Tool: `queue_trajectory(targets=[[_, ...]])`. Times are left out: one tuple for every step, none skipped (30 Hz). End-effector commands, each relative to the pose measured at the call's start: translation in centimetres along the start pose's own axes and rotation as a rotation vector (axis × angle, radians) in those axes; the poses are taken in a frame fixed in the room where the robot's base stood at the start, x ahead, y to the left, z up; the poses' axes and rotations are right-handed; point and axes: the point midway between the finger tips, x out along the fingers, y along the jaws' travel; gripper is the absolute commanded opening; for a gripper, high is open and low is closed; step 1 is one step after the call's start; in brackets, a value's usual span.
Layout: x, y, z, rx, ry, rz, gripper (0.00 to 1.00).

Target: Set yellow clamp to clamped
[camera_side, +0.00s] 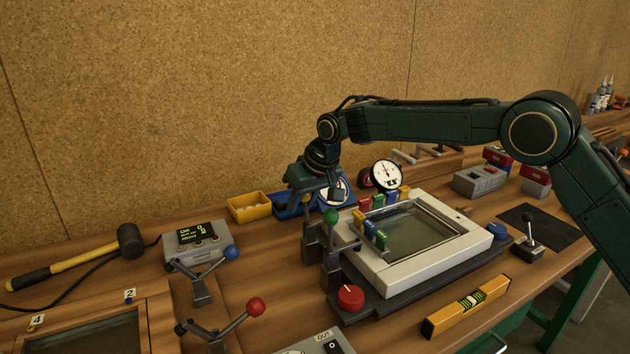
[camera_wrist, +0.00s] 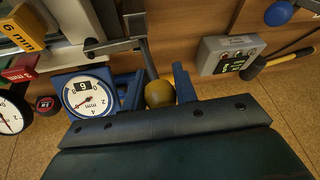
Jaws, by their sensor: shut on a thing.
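The yellow clamp's ball knob (camera_wrist: 160,94) sits between my fingers in the wrist view, with its metal lever running up the picture from it. My gripper (camera_wrist: 158,88) is shut on this knob. In the side view my gripper (camera_side: 318,187) is at the left end of the white glass frame and hides the knob. The grey clamp body (camera_side: 309,243) shows below it. The lever looks roughly upright, but how far it is turned is hard to tell.
A green-knobbed clamp (camera_side: 330,217) stands right beside the held one. The white frame (camera_side: 405,272) carries several coloured blocks. Dial gauges (camera_side: 386,174) and a yellow bin (camera_side: 249,207) are behind. Blue-knobbed (camera_side: 232,253) and red-knobbed (camera_side: 256,307) levers stand at the left.

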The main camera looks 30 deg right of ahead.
Motion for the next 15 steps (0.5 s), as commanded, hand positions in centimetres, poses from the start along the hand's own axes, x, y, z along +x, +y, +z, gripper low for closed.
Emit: queue_trajectory(targets=[[-0.09,0.37,-0.07,0.009,0.006,-0.015,0.00],[-0.12,0.48,-0.08,0.014,0.009,-0.026,0.00],[-0.16,0.57,-0.09,0.021,0.012,-0.040,0.00],[-0.19,0.60,-0.08,0.023,0.015,-0.051,0.00],[-0.21,0.68,-0.08,0.028,0.017,-0.059,0.00],[-0.24,0.75,-0.05,0.033,0.018,-0.071,0.00],[-0.27,0.80,-0.05,0.036,0.020,-0.077,0.00],[-0.29,0.80,-0.05,0.038,0.022,-0.084,0.00],[-0.31,0.79,-0.06,0.040,0.023,-0.090,0.00],[-0.32,0.80,-0.06,0.042,0.024,-0.093,0.00],[-0.33,0.80,-0.06,0.043,0.024,-0.095,0.00],[-0.34,0.80,-0.06,0.044,0.025,-0.096,0.00],[-0.34,0.80,-0.06,0.044,0.025,-0.097,0.00],[-0.34,0.80,-0.06,0.044,0.025,-0.096,0.00],[-0.34,0.80,-0.06,0.045,0.024,-0.096,0.00]])
